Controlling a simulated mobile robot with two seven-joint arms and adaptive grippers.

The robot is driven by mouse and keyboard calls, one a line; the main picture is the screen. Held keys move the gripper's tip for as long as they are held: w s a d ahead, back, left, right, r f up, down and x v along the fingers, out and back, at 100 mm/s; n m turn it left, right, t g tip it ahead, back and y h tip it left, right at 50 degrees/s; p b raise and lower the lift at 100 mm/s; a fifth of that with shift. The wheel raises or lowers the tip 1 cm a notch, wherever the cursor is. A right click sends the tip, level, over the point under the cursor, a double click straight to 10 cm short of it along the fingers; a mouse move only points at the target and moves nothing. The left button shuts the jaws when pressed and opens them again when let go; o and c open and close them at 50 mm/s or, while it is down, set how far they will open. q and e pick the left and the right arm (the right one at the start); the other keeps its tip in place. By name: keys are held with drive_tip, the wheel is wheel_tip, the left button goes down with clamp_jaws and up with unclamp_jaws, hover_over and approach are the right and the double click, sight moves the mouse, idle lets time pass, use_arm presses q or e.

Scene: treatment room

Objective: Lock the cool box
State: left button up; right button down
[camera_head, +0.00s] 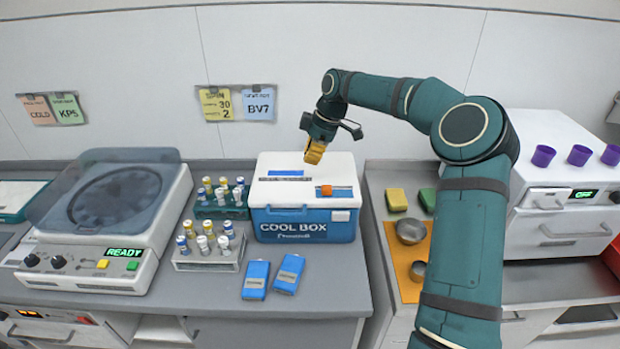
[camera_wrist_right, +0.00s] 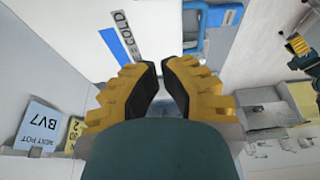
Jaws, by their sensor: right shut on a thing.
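The cool box (camera_head: 305,225) is blue with a white lid (camera_head: 270,163) and stands on the counter. The lid lies closed on it and carries a blue strip (camera_head: 287,172) and a blue plate (camera_head: 344,191) with an orange tab (camera_head: 325,190). My right gripper (camera_head: 314,152) has yellow fingers and shows over the rear of the lid. In the wrist view my right gripper (camera_wrist_right: 160,85) shows with the white lid (camera_wrist_right: 165,35) beyond it; what its fingers hold is hidden. My left gripper is not in view.
Tube racks (camera_head: 212,264) and a centrifuge (camera_head: 110,215) stand left of the box. Two blue packs (camera_head: 256,280) lie in front. An orange mat (camera_head: 397,262) with metal bowls (camera_head: 410,231) lies at right, beside my right arm. The wall is close behind the box.

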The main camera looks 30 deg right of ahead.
sight(310, 192)
drive_tip(key=shift+s, duration=0.2)
drive_tip(key=x, duration=0.9)
drive_tip(key=shift+w+a+f, duration=0.1)
drive_tip(key=shift+w+f, duration=0.05)
drive_tip(key=shift+s+d+f+p, duration=0.2)
drive_tip(key=shift+s+d, duration=0.15)
drive_tip(key=shift+d, duration=0.2)
drive_tip(key=shift+s+d+f+p, duration=0.15)
drive_tip(key=shift+s+d, duration=0.15)
drive_tip(key=shift+d, duration=0.3)
drive_tip(key=shift+s+d, duration=0.35)
drive_tip(key=shift+d, duration=0.1)
